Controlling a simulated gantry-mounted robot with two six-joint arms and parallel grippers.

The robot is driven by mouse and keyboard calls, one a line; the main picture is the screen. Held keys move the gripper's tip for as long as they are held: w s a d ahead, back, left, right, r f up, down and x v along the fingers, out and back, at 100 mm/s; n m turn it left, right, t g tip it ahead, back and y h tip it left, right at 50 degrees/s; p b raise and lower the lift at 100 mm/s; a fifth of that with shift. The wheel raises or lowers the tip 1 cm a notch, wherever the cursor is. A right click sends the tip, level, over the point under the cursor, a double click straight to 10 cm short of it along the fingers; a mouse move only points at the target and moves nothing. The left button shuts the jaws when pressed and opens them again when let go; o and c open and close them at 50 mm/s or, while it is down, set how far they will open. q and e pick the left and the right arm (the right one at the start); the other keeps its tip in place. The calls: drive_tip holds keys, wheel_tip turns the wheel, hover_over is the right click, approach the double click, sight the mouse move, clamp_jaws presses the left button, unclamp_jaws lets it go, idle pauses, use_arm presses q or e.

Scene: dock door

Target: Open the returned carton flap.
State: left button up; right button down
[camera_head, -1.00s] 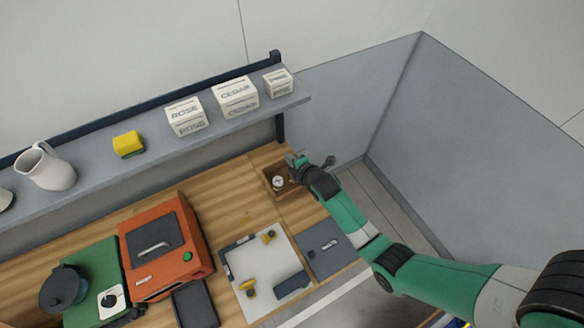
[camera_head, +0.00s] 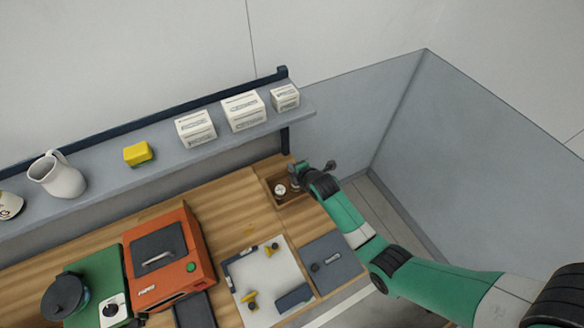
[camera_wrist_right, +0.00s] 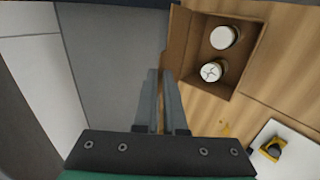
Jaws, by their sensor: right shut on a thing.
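The carton (camera_head: 283,201) is a small open brown box at the back right end of the wooden counter. In the right wrist view the carton (camera_wrist_right: 239,85) holds two round white-topped jars (camera_wrist_right: 223,38). My right gripper (camera_head: 299,172) is at the carton's back edge. In the right wrist view my right gripper (camera_wrist_right: 161,76) has its fingers close together beside the carton's left edge, shut on a thin brown piece that looks like the carton flap (camera_wrist_right: 166,62). The fingers hide most of it. My left gripper is not in view.
A shelf (camera_head: 100,181) with white boxes (camera_head: 244,111), a yellow block (camera_head: 138,154) and a jug (camera_head: 58,177) runs behind the counter. A white tray (camera_head: 258,262), grey panel (camera_head: 333,262) and orange case (camera_head: 190,240) lie in front. A grey wall stands at right.

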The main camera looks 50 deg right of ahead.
drive_tip(key=shift+r, duration=0.1)
idle(0.3)
drive_tip(key=c, duration=1.1)
unclamp_jaws()
drive_tip(key=shift+o, duration=0.2)
drive_tip(key=p+v, duration=0.6)
drive_tip(key=v, duration=0.5)
drive_tip(key=shift+s+r, duration=0.2)
